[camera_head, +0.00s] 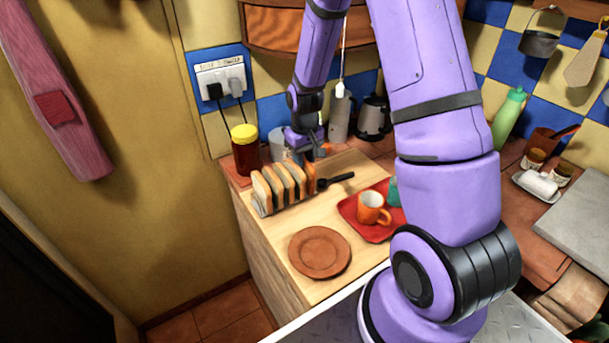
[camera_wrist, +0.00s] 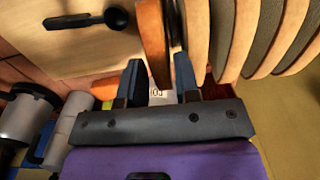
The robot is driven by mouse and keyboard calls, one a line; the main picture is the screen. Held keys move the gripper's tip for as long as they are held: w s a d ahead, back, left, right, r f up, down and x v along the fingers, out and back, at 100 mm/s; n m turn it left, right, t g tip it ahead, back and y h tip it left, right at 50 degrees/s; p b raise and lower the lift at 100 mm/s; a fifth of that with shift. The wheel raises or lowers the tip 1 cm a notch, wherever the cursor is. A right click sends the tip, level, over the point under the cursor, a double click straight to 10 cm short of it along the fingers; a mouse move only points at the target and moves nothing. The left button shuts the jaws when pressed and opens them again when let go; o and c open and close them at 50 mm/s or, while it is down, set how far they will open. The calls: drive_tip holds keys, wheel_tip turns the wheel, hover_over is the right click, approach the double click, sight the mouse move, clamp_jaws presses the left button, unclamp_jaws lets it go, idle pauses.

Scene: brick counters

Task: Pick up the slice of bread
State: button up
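Several slices of bread stand upright in a toast rack (camera_head: 262,210) on the wooden counter top, in a row in the head view. The end slice (camera_head: 311,178) is at the row's right end. In the wrist view this end slice (camera_wrist: 151,42) shows edge-on, with its brown crust toward the camera. My gripper (camera_head: 310,153) is at the back right end of the row. In the wrist view my gripper (camera_wrist: 158,66) is open, with one finger on each side of the end slice. I cannot tell whether either finger touches it.
A black-handled utensil (camera_head: 337,181) lies right of the rack. A red tray (camera_head: 352,213) holds an orange mug (camera_head: 373,209). A brown plate (camera_head: 320,252) lies in front. A yellow-lidded jar (camera_head: 246,152) stands behind, near the wall.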

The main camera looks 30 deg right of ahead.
drive_tip(key=shift+f, duration=0.2)
drive_tip(key=c, duration=0.5)
clamp_jaws()
drive_tip(key=shift+r, duration=0.15)
